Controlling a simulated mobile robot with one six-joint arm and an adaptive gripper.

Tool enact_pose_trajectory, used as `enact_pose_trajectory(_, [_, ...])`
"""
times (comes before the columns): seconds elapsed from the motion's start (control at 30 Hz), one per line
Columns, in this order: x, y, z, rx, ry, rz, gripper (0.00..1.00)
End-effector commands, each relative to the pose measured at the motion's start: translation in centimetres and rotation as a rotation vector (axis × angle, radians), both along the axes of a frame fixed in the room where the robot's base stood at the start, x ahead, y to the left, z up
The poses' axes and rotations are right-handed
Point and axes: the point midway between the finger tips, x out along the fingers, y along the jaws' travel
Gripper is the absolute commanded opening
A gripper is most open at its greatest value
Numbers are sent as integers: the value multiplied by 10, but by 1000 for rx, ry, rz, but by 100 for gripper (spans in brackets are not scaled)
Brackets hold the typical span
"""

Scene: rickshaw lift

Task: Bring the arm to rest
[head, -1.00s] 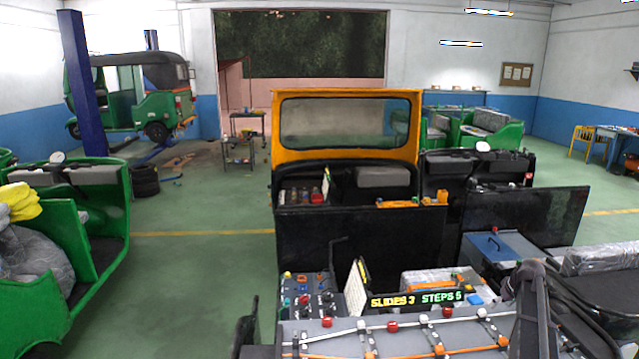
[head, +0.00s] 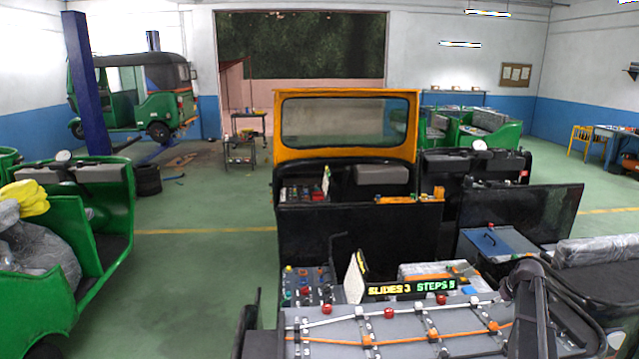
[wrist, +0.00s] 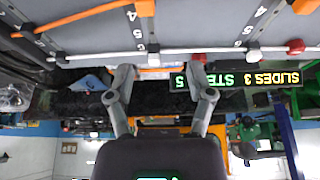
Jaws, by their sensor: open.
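My gripper (wrist: 160,72) shows in the wrist view with its two fingers spread apart and nothing between them. That view is upside down, and the fingertips appear just beside the edge of a grey slider panel (wrist: 90,35). In the head view my dark arm (head: 532,285) stands at the lower right, over the right part of the same panel (head: 340,332); the gripper itself cannot be made out there. The panel carries a white line and an orange line with red, white and orange knobs. A lit sign (head: 410,289) behind it reads SLIDES 3 and STEPS, probably 5.
A black cab with a yellow windshield frame (head: 347,94) stands beyond the panel. A control box with knobs (head: 305,285), a blue-grey case (head: 495,245) and a wrapped seat (head: 600,251) surround it. Green rickshaw bodies (head: 100,215) stand left. Open floor (head: 195,265) lies between.

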Motion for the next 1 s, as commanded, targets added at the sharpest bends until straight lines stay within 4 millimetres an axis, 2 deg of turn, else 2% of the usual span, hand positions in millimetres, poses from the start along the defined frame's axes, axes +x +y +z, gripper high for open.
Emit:
enact_pose_trajectory(0.3, [-12, 42, -11, 13, 30, 0, 69])
enact_pose_trajectory(0.57, [-29, 100, -25, 28, 74, 1, 69])
enact_pose_trajectory(0.67, [-41, 130, -33, 34, 99, 1, 69])
enact_pose_trajectory(0.77, [-59, 170, -44, 41, 133, -2, 69])
enact_pose_trajectory(1.0, [-113, 262, -69, 43, 220, -14, 69])
